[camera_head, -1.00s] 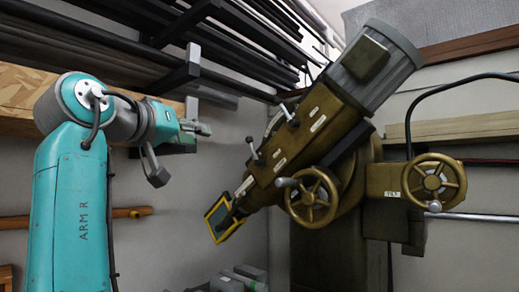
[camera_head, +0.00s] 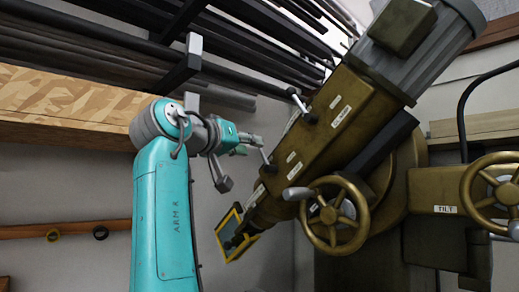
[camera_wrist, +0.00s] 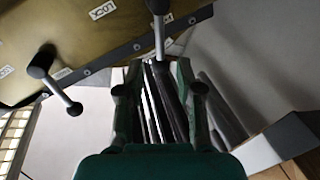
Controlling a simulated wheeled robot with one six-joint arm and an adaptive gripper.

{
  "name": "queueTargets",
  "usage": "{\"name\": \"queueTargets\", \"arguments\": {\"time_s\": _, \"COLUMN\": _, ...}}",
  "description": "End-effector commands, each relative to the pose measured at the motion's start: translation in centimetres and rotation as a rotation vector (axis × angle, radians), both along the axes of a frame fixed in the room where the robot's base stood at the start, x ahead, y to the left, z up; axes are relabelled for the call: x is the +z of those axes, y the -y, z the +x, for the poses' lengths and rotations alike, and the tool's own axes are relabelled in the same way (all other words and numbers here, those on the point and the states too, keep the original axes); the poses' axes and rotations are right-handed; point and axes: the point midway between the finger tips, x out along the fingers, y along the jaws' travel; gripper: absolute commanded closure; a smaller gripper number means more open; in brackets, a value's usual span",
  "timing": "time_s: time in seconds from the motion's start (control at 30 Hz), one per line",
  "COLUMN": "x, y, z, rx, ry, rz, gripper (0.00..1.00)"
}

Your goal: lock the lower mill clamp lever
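The brown mill head (camera_head: 318,135) slants from upper right to lower left. The lower clamp lever (camera_head: 265,157) has a dark hub and a pale rod, near the head's lower end. In the wrist view a lever rod (camera_wrist: 159,35), apparently the same lever, shows just beyond and between my fingertips. My gripper (camera_head: 252,143) is beside it, open and empty, its two fingers apart in the wrist view (camera_wrist: 158,88). Contact cannot be told. The upper lever (camera_head: 303,105) is farther up the head and appears at left in the wrist view (camera_wrist: 55,83).
A LOCK label (camera_wrist: 103,9) is on the mill head. A yellow-framed guard (camera_head: 232,236) hangs below the head. A handwheel (camera_head: 335,215) is at lower right of the levers. Bar racks (camera_head: 110,45) and a wooden shelf (camera_head: 70,98) fill the upper left.

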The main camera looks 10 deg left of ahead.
Motion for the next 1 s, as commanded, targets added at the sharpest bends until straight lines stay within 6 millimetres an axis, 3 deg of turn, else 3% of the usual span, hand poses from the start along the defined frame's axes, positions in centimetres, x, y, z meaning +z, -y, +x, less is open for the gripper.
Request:
{"name": "queueTargets", "arguments": {"time_s": 0.3, "x": 0.0, "y": 1.6, "z": 4.0, "rx": 0.000, "ry": 0.000, "rz": 0.000, "gripper": 0.64}}
{"name": "queueTargets", "arguments": {"time_s": 0.7, "x": 0.0, "y": 1.9, "z": 4.7, "rx": 0.000, "ry": 0.000, "rz": 0.001, "gripper": 0.64}}
{"name": "queueTargets", "arguments": {"time_s": 0.73, "x": 0.0, "y": 1.9, "z": 4.6, "rx": 0.000, "ry": 0.000, "rz": 0.001, "gripper": 0.67}}
{"name": "queueTargets", "arguments": {"time_s": 0.87, "x": 0.0, "y": 1.9, "z": 4.6, "rx": 0.000, "ry": 0.001, "rz": 0.001, "gripper": 0.99}}
{"name": "queueTargets", "arguments": {"time_s": 1.0, "x": 0.1, "y": 1.9, "z": 4.6, "rx": 0.001, "ry": 0.002, "rz": 0.000, "gripper": 1.00}}
